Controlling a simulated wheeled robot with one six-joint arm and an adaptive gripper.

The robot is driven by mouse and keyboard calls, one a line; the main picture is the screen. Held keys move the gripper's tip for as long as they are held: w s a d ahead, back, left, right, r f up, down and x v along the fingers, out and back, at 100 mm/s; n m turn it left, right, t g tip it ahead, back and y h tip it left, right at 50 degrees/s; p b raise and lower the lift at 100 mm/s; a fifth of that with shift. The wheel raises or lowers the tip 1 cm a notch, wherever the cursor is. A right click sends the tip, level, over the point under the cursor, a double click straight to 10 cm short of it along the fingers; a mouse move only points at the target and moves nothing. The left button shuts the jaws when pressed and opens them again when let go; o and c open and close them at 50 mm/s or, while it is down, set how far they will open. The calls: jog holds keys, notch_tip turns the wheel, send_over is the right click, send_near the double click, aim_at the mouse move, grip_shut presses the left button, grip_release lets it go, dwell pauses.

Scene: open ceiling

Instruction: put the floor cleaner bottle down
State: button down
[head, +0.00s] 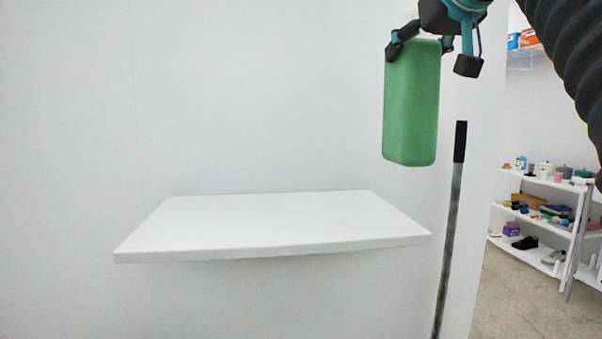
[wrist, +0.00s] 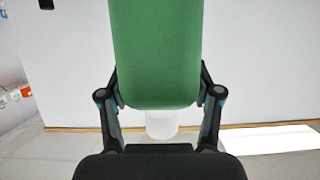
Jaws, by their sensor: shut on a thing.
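The floor cleaner bottle (head: 411,110) is a green, rounded block-like container in the head view, hanging upright in the air above and to the right of the white wall shelf's right end. My gripper (head: 420,42) is shut on its upper part. In the wrist view the green bottle (wrist: 155,50) fills the upper middle, between the two fingers of my gripper (wrist: 160,98). A pale white part, perhaps its cap, shows below the green body there. The bottle touches nothing but my gripper.
The white wall shelf (head: 270,225) is empty. A dark-topped grey pole (head: 455,190) stands just right of it. Farther right, a shelving unit (head: 545,181) holds shoes, boxes and small items. The floor (head: 520,295) in front of that unit looks clear.

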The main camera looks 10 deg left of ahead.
jog(key=shift+w+a+f, duration=0.1)
jog(key=shift+a+f, duration=0.1)
jog(key=shift+a, duration=0.2)
jog(key=w+a+f+b, duration=0.2)
jog(key=a+f+b, duration=0.4)
jog(key=a+f, duration=0.4)
jog(key=shift+w+a+f, duration=0.15)
jog(key=shift+w, duration=0.2)
jog(key=shift+c, duration=0.4)
grip_release()
jog(key=shift+f, duration=0.15)
jog(key=v, duration=1.2)
jog(key=shift+p, duration=0.4)
